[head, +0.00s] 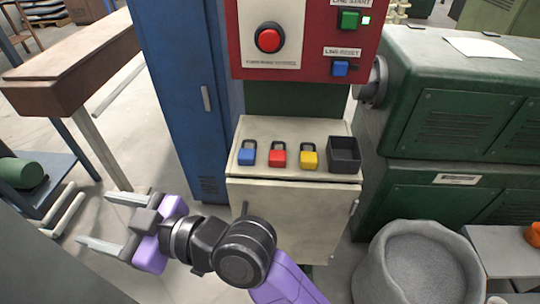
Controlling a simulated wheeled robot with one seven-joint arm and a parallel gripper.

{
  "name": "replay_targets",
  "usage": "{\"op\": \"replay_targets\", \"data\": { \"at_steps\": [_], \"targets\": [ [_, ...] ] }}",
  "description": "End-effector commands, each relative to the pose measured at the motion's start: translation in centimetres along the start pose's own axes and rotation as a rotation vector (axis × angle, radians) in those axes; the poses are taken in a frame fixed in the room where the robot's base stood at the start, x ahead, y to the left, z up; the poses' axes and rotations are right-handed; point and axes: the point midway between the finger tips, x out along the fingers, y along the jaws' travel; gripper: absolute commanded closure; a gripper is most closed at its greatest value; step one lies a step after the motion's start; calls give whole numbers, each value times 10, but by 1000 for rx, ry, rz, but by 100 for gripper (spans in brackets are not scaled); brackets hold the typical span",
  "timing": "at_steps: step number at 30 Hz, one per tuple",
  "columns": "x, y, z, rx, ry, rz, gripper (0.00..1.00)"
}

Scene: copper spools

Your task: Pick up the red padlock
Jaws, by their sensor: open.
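The red padlock (278,157) stands on the cream shelf (254,131) of the control station, with its dark shackle upward. It is between a blue padlock (247,155) on its left and a yellow padlock (309,158) on its right. My gripper (100,222) is at the lower left, over the floor, with its two grey fingers spread apart and nothing between them. It is well to the left of and apart from the red padlock. Nothing hides the padlock in the head view.
A dark open box (344,155) sits at the shelf's right end. Above is a red panel (304,67) with buttons. A blue cabinet (180,90) stands left of the shelf, a green machine (455,110) right. A grey sack (418,262) stands at the lower right.

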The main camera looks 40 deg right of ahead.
Motion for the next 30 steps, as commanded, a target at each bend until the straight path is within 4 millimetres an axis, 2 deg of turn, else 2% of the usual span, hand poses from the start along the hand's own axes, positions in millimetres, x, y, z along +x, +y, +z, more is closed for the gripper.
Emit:
{"op": "replay_targets", "data": {
  "at_steps": [1, 3, 7, 11, 16, 20, 23, 27, 30],
  "targets": [
    [8, 4, -11, -70, -11, -38, 37],
    [16, 4, -18, -163, -41, -98, 37],
    [25, 8, -22, -346, -121, -207, 37],
    [24, 19, -14, -536, -233, -309, 37],
    [7, 50, 10, -778, -430, -436, 37],
    [-20, 89, 32, -944, -621, -528, 37],
    [-50, 126, 48, -1054, -791, -599, 37],
    [-103, 185, 62, -1164, -1049, -695, 37],
    [-143, 222, 64, -1205, -1219, -753, 37]
  ]
}}
